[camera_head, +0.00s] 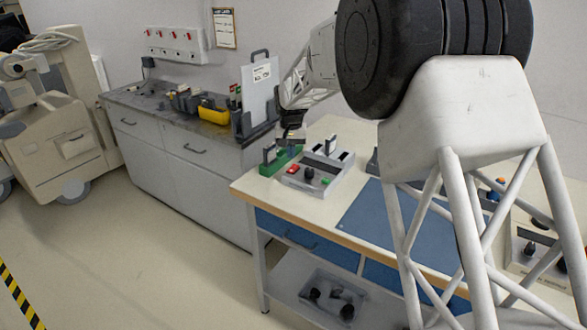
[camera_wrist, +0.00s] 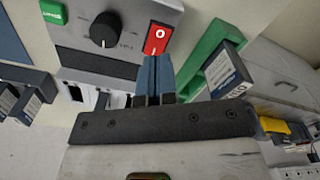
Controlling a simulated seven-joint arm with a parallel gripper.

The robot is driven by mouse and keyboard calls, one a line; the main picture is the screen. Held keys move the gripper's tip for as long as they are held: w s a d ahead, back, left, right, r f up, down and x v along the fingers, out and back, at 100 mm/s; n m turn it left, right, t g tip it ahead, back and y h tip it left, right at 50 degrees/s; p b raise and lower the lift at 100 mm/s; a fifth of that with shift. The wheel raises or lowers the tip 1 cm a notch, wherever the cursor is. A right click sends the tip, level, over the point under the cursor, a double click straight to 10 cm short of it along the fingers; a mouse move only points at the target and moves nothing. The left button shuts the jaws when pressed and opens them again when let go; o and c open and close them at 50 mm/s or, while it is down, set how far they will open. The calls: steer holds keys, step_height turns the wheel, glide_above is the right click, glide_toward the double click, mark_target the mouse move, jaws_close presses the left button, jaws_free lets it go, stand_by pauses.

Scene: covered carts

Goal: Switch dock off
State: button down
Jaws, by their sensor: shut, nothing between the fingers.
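A grey control box (camera_head: 322,182) stands on the left end of the workbench. It carries a red rocker switch (camera_head: 292,169) and a black knob (camera_head: 309,173). In the wrist view the box's panel (camera_wrist: 85,62) shows the red switch (camera_wrist: 157,38), marked with a white O at one end and a line at the other, beside the black knob (camera_wrist: 105,30). My gripper (camera_wrist: 154,58) is shut and empty, its tips at the line-marked end of the switch. Whether they touch it I cannot tell. In the head view my gripper (camera_head: 291,141) is small, over the back left of the box.
A green holder (camera_wrist: 207,52) with a dark labelled block (camera_wrist: 229,75) stands close beside the switch. A blue mat (camera_head: 365,215) covers the bench to the right. A side counter (camera_head: 150,100) holds a yellow bin (camera_head: 213,114) and an upright grey board (camera_head: 260,90).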

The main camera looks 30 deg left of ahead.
steer(key=shift+r, duration=0.85)
steer(key=shift+d+r, duration=0.3)
steer(key=shift+d, duration=0.2)
steer(key=s+d+r+m, duration=0.1)
steer(key=d+r, duration=0.3)
steer(key=d, duration=0.6)
steer(key=s+d+r, duration=0.1)
steer(key=d+r, duration=0.3)
steer(key=d, duration=0.6)
steer(key=s+d+r+m, duration=0.1)
steer(key=d+r, duration=0.3)
steer(key=d, duration=0.6)
steer(key=s+d+r+m+t, duration=0.1)
steer(key=s+d+r, duration=0.1)
steer(key=s+d, duration=0.5)
steer(key=s+d+r+m+t, duration=0.1)
steer(key=s+d+r, duration=0.15)
steer(key=d, duration=0.85)
steer(key=s+d+f+m, duration=0.1)
steer(key=s+d+f, duration=0.2)
steer(key=s+d, duration=0.6)
steer(key=s+d+f+m, duration=0.1)
steer(key=s+d+f, duration=0.3)
steer(key=s+d, duration=0.6)
steer(key=s, duration=0.7)
steer(key=shift+t, duration=0.3)
